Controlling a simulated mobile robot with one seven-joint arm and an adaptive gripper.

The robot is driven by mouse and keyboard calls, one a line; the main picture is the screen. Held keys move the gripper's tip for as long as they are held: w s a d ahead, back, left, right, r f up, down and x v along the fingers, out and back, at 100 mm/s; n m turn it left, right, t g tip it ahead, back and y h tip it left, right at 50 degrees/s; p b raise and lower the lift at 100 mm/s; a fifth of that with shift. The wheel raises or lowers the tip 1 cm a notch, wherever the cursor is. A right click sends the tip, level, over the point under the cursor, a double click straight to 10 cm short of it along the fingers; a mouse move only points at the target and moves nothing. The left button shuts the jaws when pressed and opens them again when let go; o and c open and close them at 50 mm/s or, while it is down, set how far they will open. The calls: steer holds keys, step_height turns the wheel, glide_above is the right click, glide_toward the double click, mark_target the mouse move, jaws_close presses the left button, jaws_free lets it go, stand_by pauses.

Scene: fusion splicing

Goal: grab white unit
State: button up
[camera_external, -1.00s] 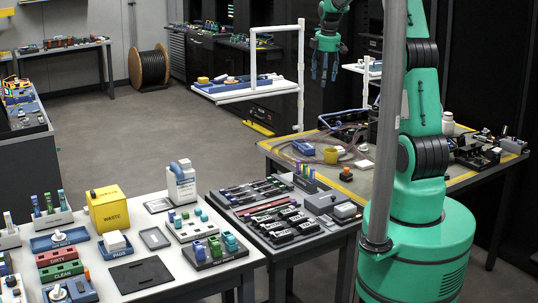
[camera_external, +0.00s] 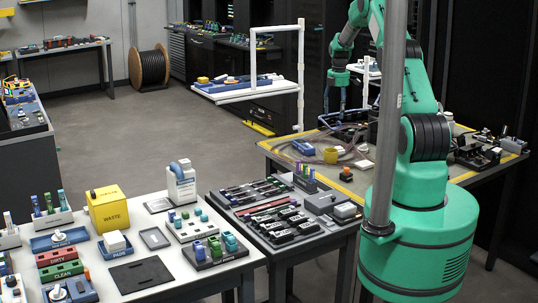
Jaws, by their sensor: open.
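My gripper (camera_external: 338,106) hangs above the far edge of the yellow-edged table (camera_external: 280,152), its dark fingers pointing down, apart and empty. Several white things are in view, and I cannot tell which is the white unit. A small white block (camera_external: 364,164) lies on that table, below and right of my gripper. A white jar (camera_external: 448,124) stands farther right on it, behind my arm. A white dispenser with a grey-blue top (camera_external: 181,186) stands upright on the near white table, well away from my gripper.
A yellow cup (camera_external: 331,155), a blue box (camera_external: 302,146), an orange-topped block (camera_external: 346,174) and looped tubing (camera_external: 292,155) crowd the yellow-edged table. A grey pole (camera_external: 390,110) stands before my arm. A white-framed shelf (camera_external: 238,95) is left of my gripper. Open floor lies at left.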

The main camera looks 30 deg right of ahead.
steer(key=d+f+n, duration=0.1)
steer(key=d+f, duration=0.2)
steer(key=f, duration=0.2)
steer(key=shift+w+d+f+p, duration=0.2)
steer(key=shift+f+p, duration=0.1)
steer(key=shift+p, duration=0.1)
steer(key=shift+f, duration=0.1)
glide_above(339, 147)
steer(key=shift+s+d+f, duration=0.1)
steer(key=shift+s+f, duration=0.05)
steer(key=shift+f, duration=4)
steer(key=shift+f, duration=0.1)
steer(key=shift+f+b, duration=0.4)
steer(key=shift+f, duration=2.15)
